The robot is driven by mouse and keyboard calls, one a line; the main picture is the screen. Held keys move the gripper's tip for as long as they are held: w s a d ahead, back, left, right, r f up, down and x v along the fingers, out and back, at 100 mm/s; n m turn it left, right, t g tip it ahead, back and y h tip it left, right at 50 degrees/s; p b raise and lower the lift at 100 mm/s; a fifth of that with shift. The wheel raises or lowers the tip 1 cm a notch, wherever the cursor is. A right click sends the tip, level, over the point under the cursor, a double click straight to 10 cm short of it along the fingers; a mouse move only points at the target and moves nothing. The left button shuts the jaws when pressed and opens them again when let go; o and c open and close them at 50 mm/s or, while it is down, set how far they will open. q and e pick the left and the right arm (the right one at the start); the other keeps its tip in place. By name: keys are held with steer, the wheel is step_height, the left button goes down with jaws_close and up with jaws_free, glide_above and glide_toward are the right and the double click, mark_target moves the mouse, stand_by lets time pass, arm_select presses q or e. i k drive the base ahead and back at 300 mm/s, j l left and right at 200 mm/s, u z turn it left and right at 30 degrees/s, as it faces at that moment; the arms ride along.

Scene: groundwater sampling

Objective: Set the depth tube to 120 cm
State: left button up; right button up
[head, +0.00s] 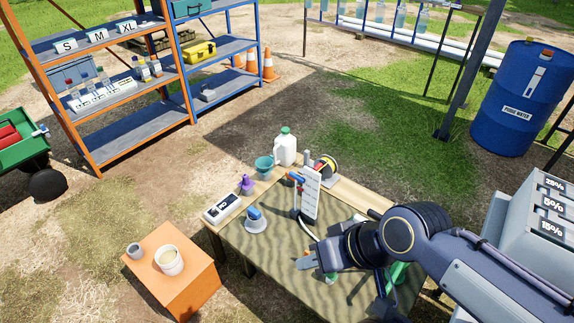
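A white upright board with scale marks (310,194) stands on the cloth-covered table, and it looks like the depth scale. A slim post with a blue and red top (296,180) stands just left of it, and a pale hose curves near its foot. I cannot tell which part is the depth tube, and the numbers are too small to read. My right gripper (305,262) is low over the cloth, in front of the board and apart from it. Its fingers are too small and partly hidden to show their opening. My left gripper is out of view.
The table (262,262) also holds a white jug (286,148), a teal cup (264,167), a purple bottle (246,185), a meter (222,208), a blue-topped funnel-like item (255,219) and a reel (326,167). An orange crate (183,282) stands left.

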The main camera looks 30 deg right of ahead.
mark_target(298, 178)
steer(key=i+l+u, duration=0.2)
steer(key=i+l, duration=0.6)
